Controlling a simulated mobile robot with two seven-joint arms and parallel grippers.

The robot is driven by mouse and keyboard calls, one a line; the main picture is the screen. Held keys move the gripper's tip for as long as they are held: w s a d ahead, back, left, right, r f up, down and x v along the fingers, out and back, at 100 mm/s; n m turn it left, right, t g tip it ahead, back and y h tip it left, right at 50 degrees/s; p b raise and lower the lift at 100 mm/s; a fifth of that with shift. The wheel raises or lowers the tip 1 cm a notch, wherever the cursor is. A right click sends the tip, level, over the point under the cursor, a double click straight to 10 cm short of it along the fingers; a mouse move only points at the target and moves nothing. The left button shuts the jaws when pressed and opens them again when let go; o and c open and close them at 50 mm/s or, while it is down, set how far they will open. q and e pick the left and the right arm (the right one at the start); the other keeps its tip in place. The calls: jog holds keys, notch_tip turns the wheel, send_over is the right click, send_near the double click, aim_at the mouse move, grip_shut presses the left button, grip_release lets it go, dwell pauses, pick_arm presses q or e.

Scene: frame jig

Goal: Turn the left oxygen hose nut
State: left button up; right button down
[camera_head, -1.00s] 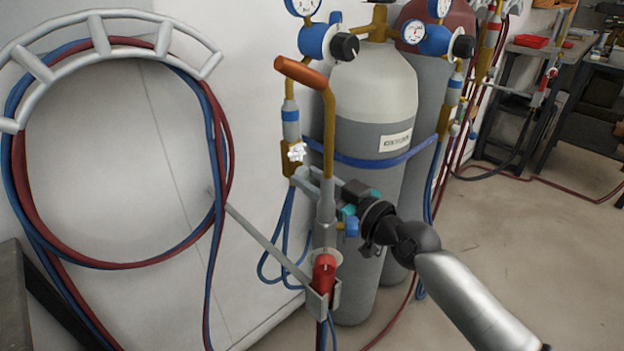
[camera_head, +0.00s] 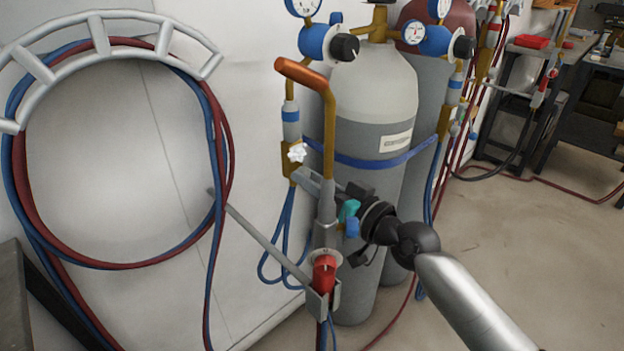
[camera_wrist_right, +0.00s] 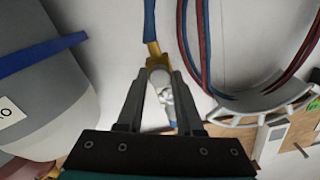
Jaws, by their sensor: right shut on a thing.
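In the head view the right gripper (camera_head: 299,178) reaches in from the right, behind the torch. Its fingertips are just under the brass valve block (camera_head: 291,160) with the white knob (camera_head: 297,152); the torch and fingers mostly hide the nut there. My left gripper is not in view.
The torch with its brass tube (camera_head: 329,130) and red grip (camera_head: 324,275) stands in a bracket in front of my gripper. A grey cylinder (camera_head: 372,95) stands close behind. Hoses hang on a rack (camera_head: 130,20) at left.

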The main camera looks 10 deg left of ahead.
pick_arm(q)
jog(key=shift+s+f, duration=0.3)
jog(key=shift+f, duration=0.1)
pick_arm(e)
jog(key=m, duration=0.2)
jog(key=shift+m, duration=0.3)
jog(key=c, duration=0.5)
grip_release()
jog(key=shift+c, duration=0.2)
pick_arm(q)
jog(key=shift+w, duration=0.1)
